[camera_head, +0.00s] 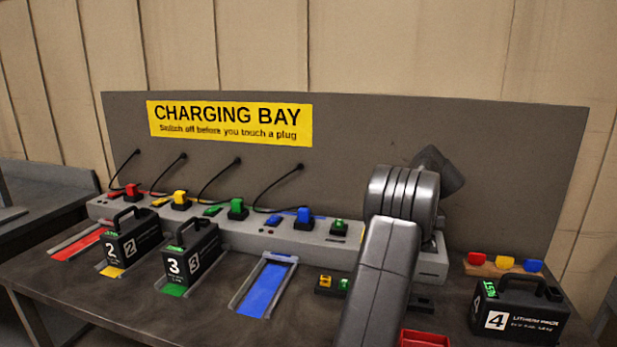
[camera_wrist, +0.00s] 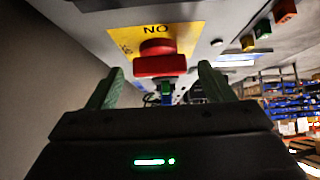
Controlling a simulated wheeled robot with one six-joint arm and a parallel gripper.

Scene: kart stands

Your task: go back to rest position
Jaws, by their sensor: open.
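My gripper (camera_wrist: 160,70) shows in the wrist view with its two green fingers apart and nothing held between them. In the head view my arm rises at the right of centre and bends over the charging strip (camera_head: 260,232); the fingers are hidden there.
The bench (camera_head: 130,315) carries battery pack 2 (camera_head: 130,240), battery pack 3 (camera_head: 192,255) and battery pack 4 (camera_head: 518,308). The blue bay (camera_head: 262,288) is empty. A red tray (camera_head: 424,339) is at the front edge. The grey back panel (camera_head: 450,130) stands behind the arm.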

